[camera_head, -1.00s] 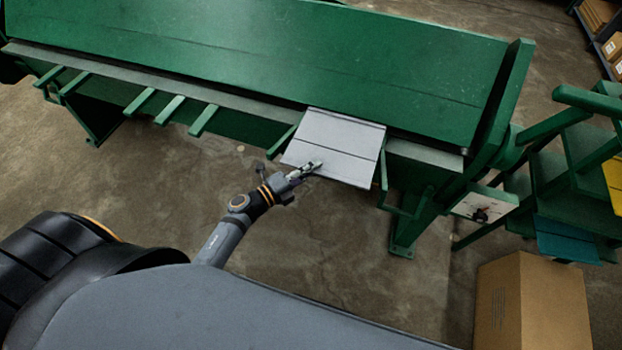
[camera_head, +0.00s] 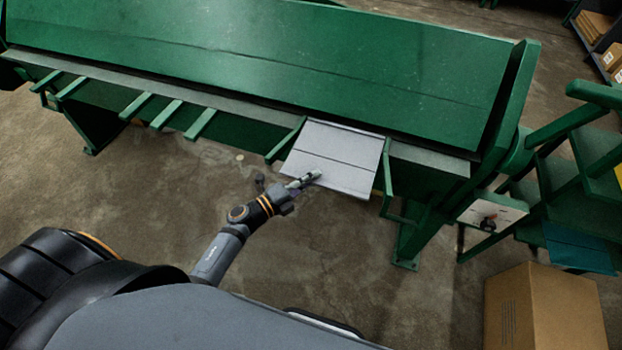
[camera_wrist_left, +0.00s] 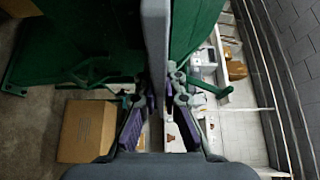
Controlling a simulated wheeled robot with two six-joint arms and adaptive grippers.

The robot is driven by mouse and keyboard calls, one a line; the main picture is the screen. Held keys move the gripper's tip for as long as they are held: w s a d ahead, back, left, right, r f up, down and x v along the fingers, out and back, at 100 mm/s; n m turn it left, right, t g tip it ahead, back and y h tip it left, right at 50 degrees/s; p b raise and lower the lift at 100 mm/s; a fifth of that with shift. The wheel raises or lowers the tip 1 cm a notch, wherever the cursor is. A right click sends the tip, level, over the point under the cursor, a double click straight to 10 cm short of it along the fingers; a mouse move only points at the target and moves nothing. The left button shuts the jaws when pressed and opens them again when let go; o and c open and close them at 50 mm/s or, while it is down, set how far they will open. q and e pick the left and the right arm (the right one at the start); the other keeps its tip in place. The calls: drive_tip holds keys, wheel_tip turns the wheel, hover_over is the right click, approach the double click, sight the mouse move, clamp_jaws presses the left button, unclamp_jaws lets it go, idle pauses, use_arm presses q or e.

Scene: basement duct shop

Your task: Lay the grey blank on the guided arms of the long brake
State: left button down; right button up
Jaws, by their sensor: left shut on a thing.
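The grey blank (camera_head: 338,160) is a flat light grey sheet with a dark line across it, at the front of the green long brake (camera_head: 260,50). Its back part overlaps the brake's grey front strip in the picture. Green arms stick out beside it, a left one (camera_head: 284,142) and a right one (camera_head: 388,180); I cannot tell whether it touches them. My left gripper (camera_head: 310,178) is shut on the blank's front left edge. In the left wrist view the blank (camera_wrist_left: 156,50) shows edge-on between the fingers. My right gripper is out of view.
Several more green arms (camera_head: 166,115) stick out farther left. A cardboard box (camera_head: 545,310) stands on the floor at the right, below a green rack (camera_head: 560,185). A control box (camera_head: 490,212) is at the brake's right end. The floor before the brake is open.

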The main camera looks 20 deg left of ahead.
use_arm(q)
drive_tip(key=c, duration=1.9)
unclamp_jaws()
drive_tip(key=shift+s+f, duration=0.25)
drive_tip(key=shift+f, duration=0.35)
drive_tip(key=o, duration=0.4)
drive_tip(key=shift+w, duration=0.15)
drive_tip(key=shift+r, duration=0.15)
drive_tip(key=shift+w+r, duration=0.1)
drive_tip(key=shift+r, duration=0.1)
drive_tip(key=shift+r+p, duration=0.65)
drive_tip(key=shift+p, duration=0.1)
drive_tip(key=b+v, duration=0.2)
drive_tip(key=v, duration=1)
